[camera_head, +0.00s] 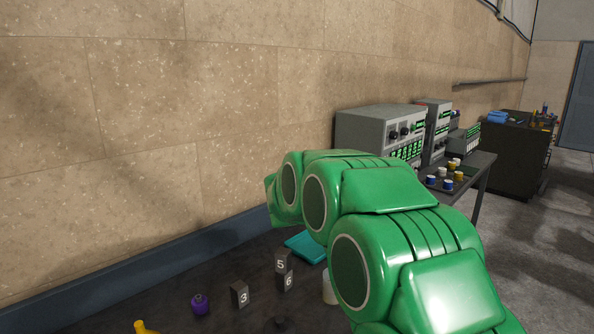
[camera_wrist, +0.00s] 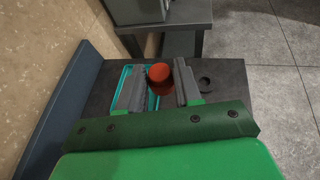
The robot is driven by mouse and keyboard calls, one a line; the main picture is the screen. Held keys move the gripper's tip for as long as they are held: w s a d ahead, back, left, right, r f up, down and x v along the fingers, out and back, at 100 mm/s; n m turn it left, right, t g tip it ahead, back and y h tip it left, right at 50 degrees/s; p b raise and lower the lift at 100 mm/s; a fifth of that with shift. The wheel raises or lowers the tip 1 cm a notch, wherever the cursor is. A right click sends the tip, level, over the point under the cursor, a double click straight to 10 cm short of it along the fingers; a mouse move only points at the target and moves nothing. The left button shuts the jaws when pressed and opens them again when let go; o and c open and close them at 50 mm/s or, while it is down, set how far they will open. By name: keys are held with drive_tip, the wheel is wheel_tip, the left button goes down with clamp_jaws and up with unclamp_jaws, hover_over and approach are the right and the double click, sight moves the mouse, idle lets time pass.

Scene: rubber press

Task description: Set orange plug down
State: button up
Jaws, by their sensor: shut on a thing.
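The orange plug (camera_wrist: 159,73), a red-orange round piece, sits between the two fingers of my gripper (camera_wrist: 160,85) in the wrist view. My gripper is shut on it. A teal tray (camera_wrist: 125,76) lies below and partly behind the left finger; it also shows in the head view (camera_head: 311,251), partly covered by my green arm. I cannot tell whether the plug touches any surface. In the head view my arm hides the gripper and the plug.
A dark ring (camera_wrist: 205,82) lies right of my gripper on the dark tabletop. Number blocks 3 (camera_head: 239,294), 5 (camera_head: 282,262) and 6 (camera_head: 285,281), a purple plug (camera_head: 199,304) and a yellow item (camera_head: 143,327) stand nearby. The wall (camera_wrist: 75,43) runs along the left.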

drive_tip(key=s+d+f+n+t+y, duration=0.1)
drive_tip(key=s+d+f+n+y, duration=0.1)
drive_tip(key=s+d+f+y, duration=0.1)
drive_tip(key=shift+s+d+f+n, duration=0.4)
drive_tip(key=shift+s+d+f, duration=0.25)
drive_tip(key=shift+s+d, duration=0.65)
drive_tip(key=shift+a, duration=0.1)
